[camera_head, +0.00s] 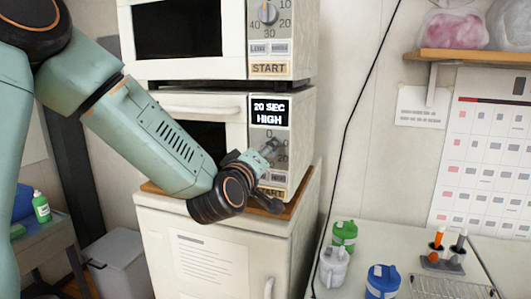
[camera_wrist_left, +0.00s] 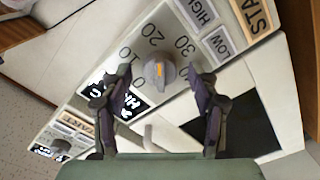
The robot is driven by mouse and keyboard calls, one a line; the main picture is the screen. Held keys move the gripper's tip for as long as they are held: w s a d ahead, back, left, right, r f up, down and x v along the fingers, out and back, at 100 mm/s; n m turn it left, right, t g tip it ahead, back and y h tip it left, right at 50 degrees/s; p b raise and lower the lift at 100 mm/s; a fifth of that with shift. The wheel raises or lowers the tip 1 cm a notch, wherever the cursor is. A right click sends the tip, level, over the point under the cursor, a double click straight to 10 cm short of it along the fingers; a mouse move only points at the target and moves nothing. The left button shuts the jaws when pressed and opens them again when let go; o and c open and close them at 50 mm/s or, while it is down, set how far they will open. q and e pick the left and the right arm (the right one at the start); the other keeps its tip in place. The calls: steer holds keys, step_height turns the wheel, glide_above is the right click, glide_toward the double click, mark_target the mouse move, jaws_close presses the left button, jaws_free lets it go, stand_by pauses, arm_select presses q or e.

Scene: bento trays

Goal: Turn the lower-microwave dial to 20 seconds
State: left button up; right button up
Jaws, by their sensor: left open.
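The lower microwave (camera_head: 241,107) stands on a white cabinet, and its display (camera_head: 269,112) reads "20 SEC HIGH". My left gripper (camera_wrist_left: 152,80) is open, with one finger on each side of the dial. The fingers look apart from the dial; I cannot tell their exact depth. My right gripper is not in view.
The upper microwave (camera_head: 247,40) sits directly above, with its own dial (camera_head: 268,13). A wooden board (camera_head: 295,205) lies under the lower microwave.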

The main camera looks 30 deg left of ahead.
arm_select(q)
steer(key=shift+a+r, duration=0.15)
steer(key=shift+c, duration=0.2)
steer(key=shift+w, duration=0.3)
steer(key=c, duration=0.5)
steer(key=shift+s, duration=0.1)
steer(key=c, duration=0.6)
steer(key=shift+n+b, duration=0.85)
steer(key=shift+n, duration=0.15)
steer(key=shift+c, duration=0.2)
